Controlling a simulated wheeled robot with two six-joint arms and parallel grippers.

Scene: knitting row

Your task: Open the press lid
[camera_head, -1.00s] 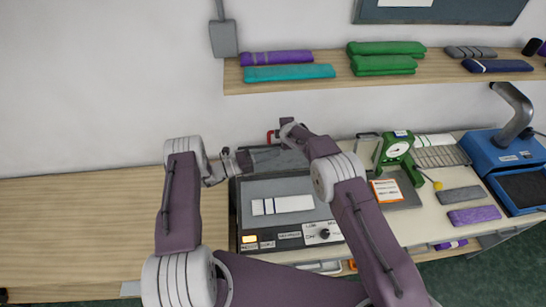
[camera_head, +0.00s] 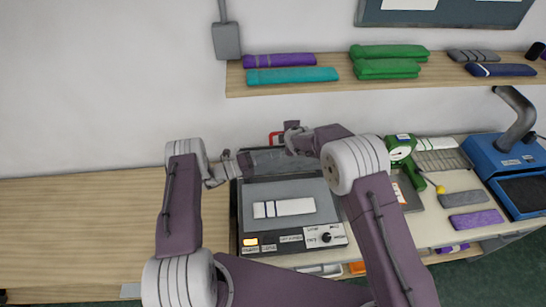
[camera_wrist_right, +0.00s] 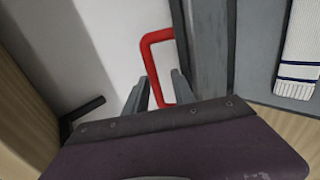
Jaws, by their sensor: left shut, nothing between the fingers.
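The press (camera_head: 328,195) is a grey box with a front control panel, and a white swatch (camera_head: 284,208) with dark stripes lies on its bed. Its lid (camera_head: 275,162) appears raised at the back, partly hidden by my arms. A red handle (camera_head: 276,139) shows above the lid; it also shows in the right wrist view (camera_wrist_right: 148,62). There my right gripper (camera_wrist_right: 158,90) has its fingers apart, with the lower end of the red handle appearing between them; contact is unclear. My left gripper (camera_head: 243,163) is shut and empty near the lid's left side.
A green dial gauge (camera_head: 400,148) stands close to the right of my right arm. A blue machine (camera_head: 497,150) stands farther right. A shelf (camera_head: 300,87) with folded knits runs above. The wooden table (camera_head: 80,225) on the left is clear.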

